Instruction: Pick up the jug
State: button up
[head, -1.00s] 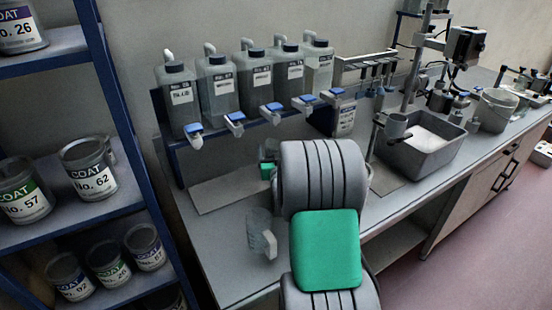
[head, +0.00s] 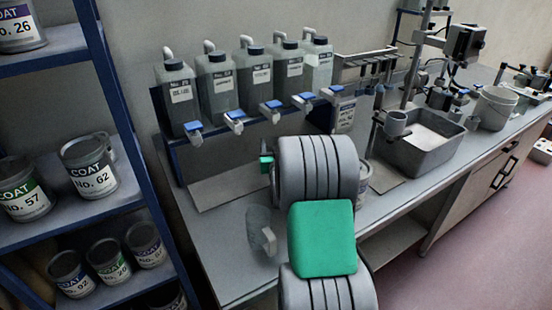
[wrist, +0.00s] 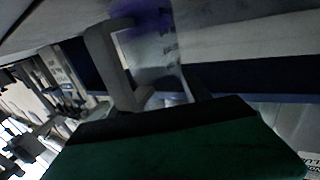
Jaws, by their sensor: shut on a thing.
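The jug (head: 258,226) is clear, with a pale squared handle on its right side. In the head view it stands upright at the left part of the bench, just left of my arm. In the wrist view a see-through body with faint marks (wrist: 160,58) and a squared handle is close in front of my gripper (wrist: 165,105), with a purple patch near its top edge. My gripper is shut on it. The exact contact is hidden in the wrist view, and my arm hides the jaws in the head view.
A row of dispenser bottles (head: 222,85) with blue-topped taps stands on a blue rack behind the bench. A shelf (head: 60,215) with several coat cans is at the left.

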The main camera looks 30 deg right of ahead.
grip_shut()
jog(key=shift+r, duration=0.2)
dwell(0.3)
